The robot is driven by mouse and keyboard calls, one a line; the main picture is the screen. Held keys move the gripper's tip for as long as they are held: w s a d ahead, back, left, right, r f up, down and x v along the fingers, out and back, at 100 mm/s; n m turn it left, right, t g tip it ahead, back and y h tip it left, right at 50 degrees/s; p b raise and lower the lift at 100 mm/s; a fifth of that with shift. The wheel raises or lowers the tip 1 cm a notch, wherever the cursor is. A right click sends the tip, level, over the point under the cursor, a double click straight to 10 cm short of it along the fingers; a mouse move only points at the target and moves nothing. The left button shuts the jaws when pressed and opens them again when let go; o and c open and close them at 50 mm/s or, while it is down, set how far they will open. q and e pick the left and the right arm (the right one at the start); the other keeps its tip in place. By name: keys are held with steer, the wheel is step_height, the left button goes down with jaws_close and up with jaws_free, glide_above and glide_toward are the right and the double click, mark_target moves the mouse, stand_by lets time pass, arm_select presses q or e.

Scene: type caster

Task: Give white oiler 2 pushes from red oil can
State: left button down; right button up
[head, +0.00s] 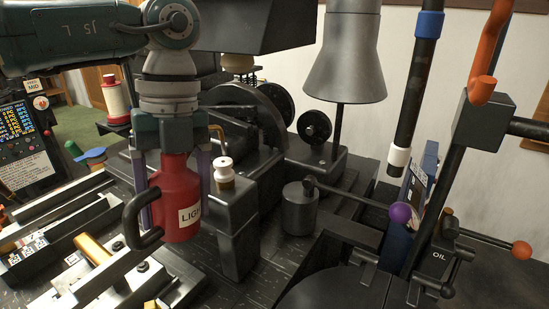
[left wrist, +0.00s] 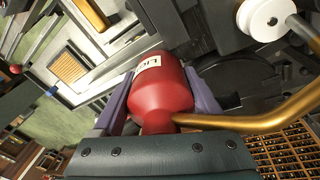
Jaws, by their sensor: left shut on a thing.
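The red oil can (head: 178,190) has a dark handle, a white label and a bent brass spout (head: 220,133). My left gripper (head: 176,195) is shut on the can's body with one purple finger on each side, holding it upright above the machine. In the left wrist view the red can (left wrist: 160,85) sits between the fingers. The white oiler (head: 223,168) has a white cap and an amber lower part, and stands on a dark block right of the can. Its cap also shows in the left wrist view (left wrist: 262,20), close to the spout's end. Whether they touch is unclear.
A red-and-white spool-shaped part (head: 116,102) stands behind at the left. A dark cylinder (head: 299,208) and a lever with a purple knob (head: 400,212) are to the right. A grey lamp shade (head: 345,60) hangs above. A type tray (left wrist: 290,150) shows in the wrist view.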

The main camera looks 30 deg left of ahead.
mark_target(162, 163)
arm_select(q)
steer(key=shift+s+a+f+b, duration=0.1)
steer(key=shift+a+f+b, duration=0.1)
steer(key=shift+f, duration=0.35)
steer(key=shift+s+a+f+b, duration=0.1)
steer(key=shift+f+b, duration=0.05)
steer(key=shift+f, duration=0.4)
steer(key=shift+w+d+f, duration=0.1)
steer(key=shift+w, duration=0.05)
stand_by(0.3)
steer(key=shift+d+r+p, duration=0.15)
steer(key=shift+r+p, duration=0.55)
steer(key=shift+r, duration=0.05)
steer(key=shift+s+r+p, duration=0.3)
steer(key=shift+r+p, duration=0.1)
steer(key=shift+p, duration=0.05)
steer(key=shift+w+d+r, duration=0.1)
step_height(162, 163, up, 6)
steer(key=p, duration=0.6)
steer(key=shift+r, duration=0.15)
